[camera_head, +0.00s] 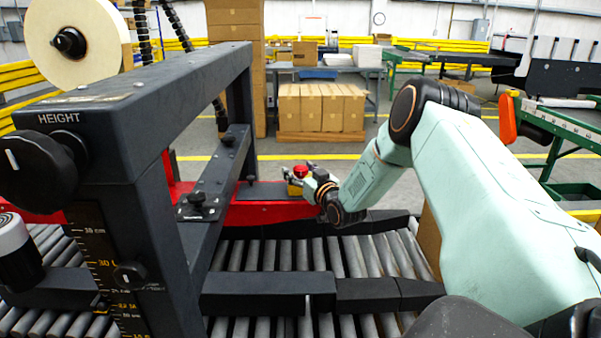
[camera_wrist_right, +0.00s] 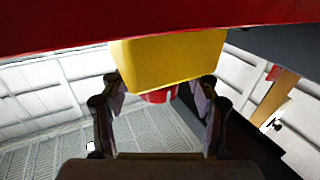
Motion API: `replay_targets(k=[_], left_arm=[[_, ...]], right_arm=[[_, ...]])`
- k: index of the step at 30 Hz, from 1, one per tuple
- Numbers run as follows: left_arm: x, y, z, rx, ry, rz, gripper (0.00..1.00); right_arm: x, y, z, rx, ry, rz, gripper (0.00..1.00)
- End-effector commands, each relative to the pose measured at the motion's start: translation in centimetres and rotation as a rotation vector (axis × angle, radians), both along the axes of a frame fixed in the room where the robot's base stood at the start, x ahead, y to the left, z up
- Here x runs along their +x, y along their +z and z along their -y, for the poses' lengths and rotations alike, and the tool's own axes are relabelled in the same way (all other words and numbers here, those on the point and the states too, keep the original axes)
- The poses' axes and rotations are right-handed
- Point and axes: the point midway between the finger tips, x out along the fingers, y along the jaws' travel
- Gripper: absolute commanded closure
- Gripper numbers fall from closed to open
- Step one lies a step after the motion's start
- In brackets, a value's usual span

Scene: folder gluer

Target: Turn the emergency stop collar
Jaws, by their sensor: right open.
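The emergency stop has a red round head (camera_head: 300,171) on a yellow box (camera_head: 295,189), which sits on the red machine rail beyond the rollers. In the right wrist view the yellow box (camera_wrist_right: 172,58) fills the upper middle, and part of the red head (camera_wrist_right: 159,96) shows below it. My right gripper (camera_head: 298,174) is open at the stop. In the wrist view its two fingers stand either side of the red head, apparently with gaps. The collar itself cannot be told apart from the head. My left gripper is not in view.
A dark machine frame (camera_head: 150,90) with a HEIGHT knob (camera_head: 35,165) stands at the left. A roller conveyor (camera_head: 300,257) with a dark crossbar (camera_head: 270,291) lies in front. The red rail (camera_head: 262,213) runs beneath the stop. Stacked cartons (camera_head: 320,108) stand further back.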

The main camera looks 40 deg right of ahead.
Motion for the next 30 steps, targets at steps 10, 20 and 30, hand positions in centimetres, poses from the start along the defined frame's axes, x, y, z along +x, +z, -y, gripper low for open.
replay_targets(k=[10,20,30], left_arm=[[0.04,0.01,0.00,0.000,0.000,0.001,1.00],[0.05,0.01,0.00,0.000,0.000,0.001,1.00],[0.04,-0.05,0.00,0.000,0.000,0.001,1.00]], right_arm=[[0.03,-0.02,0.10,0.000,-0.001,-0.001,0.59],[0.07,0.05,0.07,-0.001,0.000,0.001,0.87],[0.10,0.09,0.04,-0.001,-0.022,0.002,0.94]])
